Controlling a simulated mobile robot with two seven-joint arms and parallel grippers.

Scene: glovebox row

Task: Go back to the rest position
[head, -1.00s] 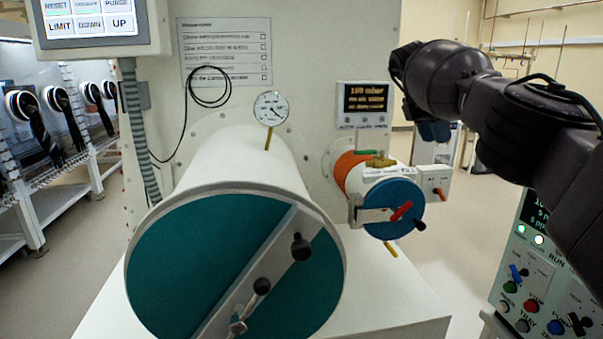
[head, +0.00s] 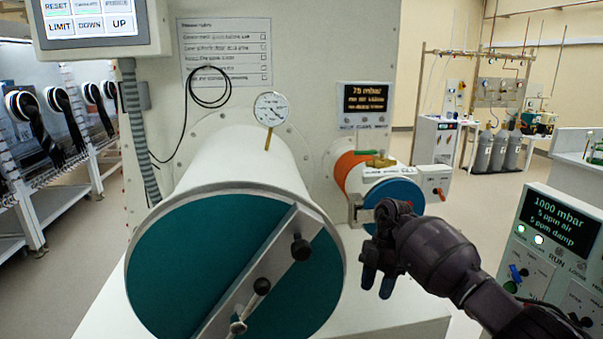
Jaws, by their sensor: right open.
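My right gripper (head: 377,268) is in front of the small antechamber, low and right of the large one. Its fingers point down and left, they stand apart, and I see nothing between them. My right arm comes in from the lower right. The small antechamber (head: 398,192) has a blue door, and my gripper and wrist hide its lower part and its handle. The large antechamber (head: 235,265) has a teal door, closed with a grey bar across it. My left gripper is not in view.
A control panel (head: 550,240) stands at the right, close to my right forearm. A touch screen (head: 95,20) hangs at the upper left. A dial gauge (head: 271,109) and a small display (head: 364,97) reading 75 mbar are at the wall. Gas bottles (head: 495,150) stand far back right.

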